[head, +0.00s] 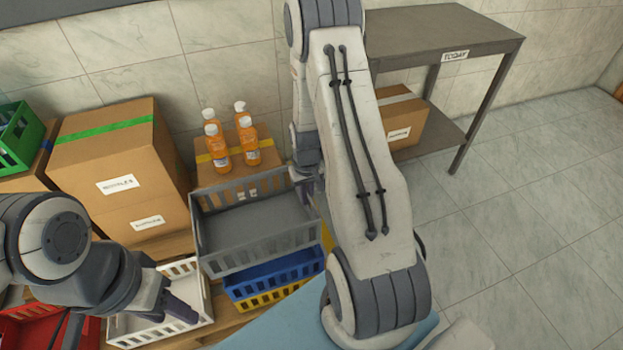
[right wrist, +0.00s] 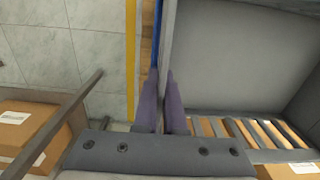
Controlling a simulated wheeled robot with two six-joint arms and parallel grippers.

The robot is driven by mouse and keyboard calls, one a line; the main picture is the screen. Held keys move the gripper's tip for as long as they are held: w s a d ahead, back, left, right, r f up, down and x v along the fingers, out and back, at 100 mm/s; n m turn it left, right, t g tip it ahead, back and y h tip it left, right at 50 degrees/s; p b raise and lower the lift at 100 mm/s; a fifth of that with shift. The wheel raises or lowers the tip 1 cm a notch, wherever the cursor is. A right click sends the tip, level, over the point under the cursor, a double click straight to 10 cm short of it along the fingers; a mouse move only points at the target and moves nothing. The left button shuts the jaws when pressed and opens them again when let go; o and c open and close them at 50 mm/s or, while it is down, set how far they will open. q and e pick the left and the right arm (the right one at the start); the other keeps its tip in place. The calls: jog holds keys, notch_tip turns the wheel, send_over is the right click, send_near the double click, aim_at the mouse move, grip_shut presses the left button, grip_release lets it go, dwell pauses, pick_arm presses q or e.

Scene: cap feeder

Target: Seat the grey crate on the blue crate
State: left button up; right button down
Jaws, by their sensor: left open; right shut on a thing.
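The grey crate (head: 257,254) is upright and empty in the middle of the head view. My right gripper (right wrist: 164,95) is shut on its side wall; in the head view my right arm partly covers that grip. The grey crate is over the blue crate (head: 276,280), whose front shows below it, set slightly to the right. A thin blue strip (right wrist: 158,25) shows beside the grey wall in the right wrist view. I cannot tell whether the two crates touch. My left gripper (head: 178,310) is open, over the white crate (head: 196,318) at lower left.
A yellow crate (head: 268,298) is under the blue crate. Orange bottles (head: 247,140) stand on a box behind the grey crate. A large cardboard box (head: 120,170) is at left, a red crate (head: 30,330) at lower left. A grey table (head: 440,40) stands at back right; floor there is clear.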

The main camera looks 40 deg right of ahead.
pick_arm(q)
jog(key=shift+f+b, duration=2)
jog(key=shift+b, duration=0.45)
pick_arm(e)
notch_tip(320, 180, down, 6)
jog(key=d, duration=0.1)
jog(key=shift+s+d+f, duration=0.2)
jog(key=shift+s, duration=0.1)
pick_arm(q)
jog(key=shift+r, duration=0.3)
pick_arm(e)
jog(key=shift+s, duration=0.1)
pick_arm(q)
jog(key=shift+f, duration=0.1)
pick_arm(e)
jog(key=shift+f, duration=1)
jog(key=c, duration=0.9)
grip_release()
jog(key=shift+r, duration=0.1)
